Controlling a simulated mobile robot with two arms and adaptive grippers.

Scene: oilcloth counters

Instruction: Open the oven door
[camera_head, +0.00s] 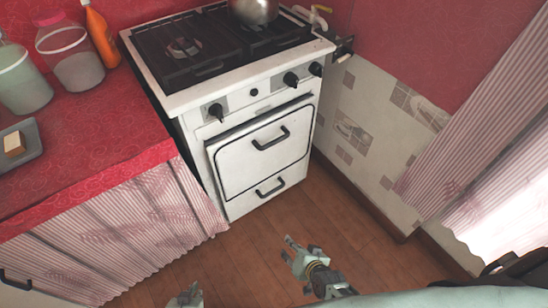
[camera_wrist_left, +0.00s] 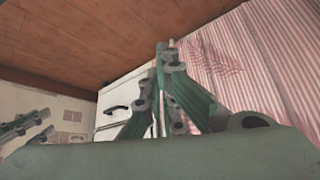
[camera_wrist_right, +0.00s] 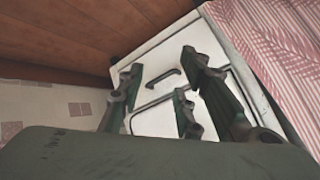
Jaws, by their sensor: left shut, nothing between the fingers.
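The white oven door (camera_head: 250,165) sits in the front of the stove, with a dark bar handle (camera_head: 271,138) across its upper part. A dark gap shows along its top edge; I cannot tell whether it is ajar. My right gripper (camera_head: 289,246) is open and empty, above the floor in front of the stove and apart from it. In the right wrist view its fingers (camera_wrist_right: 165,85) are spread before the oven front. My left gripper (camera_head: 186,296) is low at the picture's bottom edge, left of the right one. In the left wrist view its fingers (camera_wrist_left: 166,55) are together and empty.
Below the door is a lower panel with its own handle (camera_head: 270,187). Stove knobs (camera_head: 291,79) stick out above the door. A red counter (camera_head: 95,125) with striped curtains stands at left, a tiled wall (camera_head: 365,125) at right. The wooden floor (camera_head: 335,225) before the stove is clear.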

